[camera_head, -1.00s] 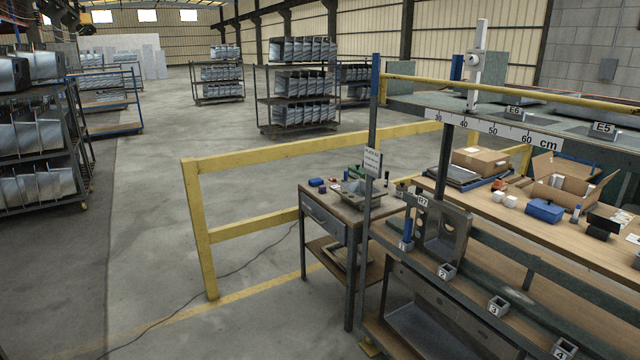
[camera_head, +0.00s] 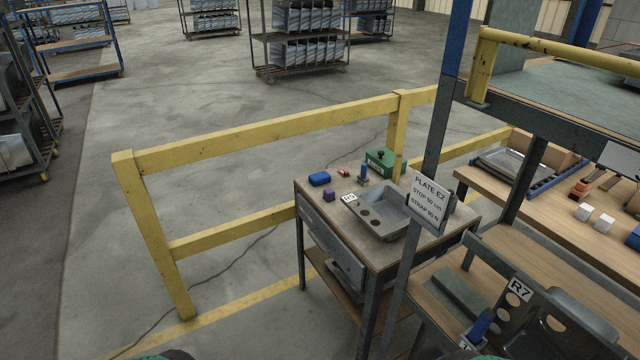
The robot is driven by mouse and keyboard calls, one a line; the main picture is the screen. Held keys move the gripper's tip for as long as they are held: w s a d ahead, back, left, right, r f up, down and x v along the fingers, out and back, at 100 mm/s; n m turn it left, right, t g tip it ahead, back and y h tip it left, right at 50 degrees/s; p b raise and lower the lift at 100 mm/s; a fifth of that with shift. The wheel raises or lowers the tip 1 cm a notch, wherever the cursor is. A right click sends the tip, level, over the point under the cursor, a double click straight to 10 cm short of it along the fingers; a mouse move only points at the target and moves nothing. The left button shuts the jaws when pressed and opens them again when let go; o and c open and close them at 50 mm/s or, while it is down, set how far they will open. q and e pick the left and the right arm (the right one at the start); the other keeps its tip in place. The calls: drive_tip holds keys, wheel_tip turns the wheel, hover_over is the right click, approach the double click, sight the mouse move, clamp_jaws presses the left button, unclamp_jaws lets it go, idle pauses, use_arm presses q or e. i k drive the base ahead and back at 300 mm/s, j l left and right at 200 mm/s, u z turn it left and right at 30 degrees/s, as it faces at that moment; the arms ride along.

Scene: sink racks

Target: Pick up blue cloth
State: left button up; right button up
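A small blue folded-looking item (camera_head: 319,179) lies on the back left of the small table (camera_head: 385,252); it may be the blue cloth, but it is too small to tell. A blue upright item (camera_head: 363,174) stands farther right on the same table. Another blue item (camera_head: 481,325) sits in the slot at the lower right, and part of a blue box (camera_head: 633,238) shows on the long bench. Neither of my grippers is in view.
The table also holds a grey tray (camera_head: 388,211), a green box (camera_head: 381,160) and a purple block (camera_head: 329,195). A yellow rail (camera_head: 270,131) runs behind and left of it. A post with a sign (camera_head: 428,203) stands in front right.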

sight(321, 177)
drive_tip(key=z, duration=2.05)
drive_tip(key=u, duration=2.05)
drive_tip(key=i+j, duration=0.2)
drive_tip(key=i, duration=0.3)
drive_tip(key=i+j, duration=0.15)
drive_tip(key=i, duration=0.35)
drive_tip(key=i+j+z, duration=0.5)
drive_tip(key=i, duration=0.4)
drive_tip(key=i+j+z, duration=0.45)
drive_tip(key=i+j, duration=0.35)
drive_tip(key=j, duration=0.3)
drive_tip(key=z, duration=0.3)
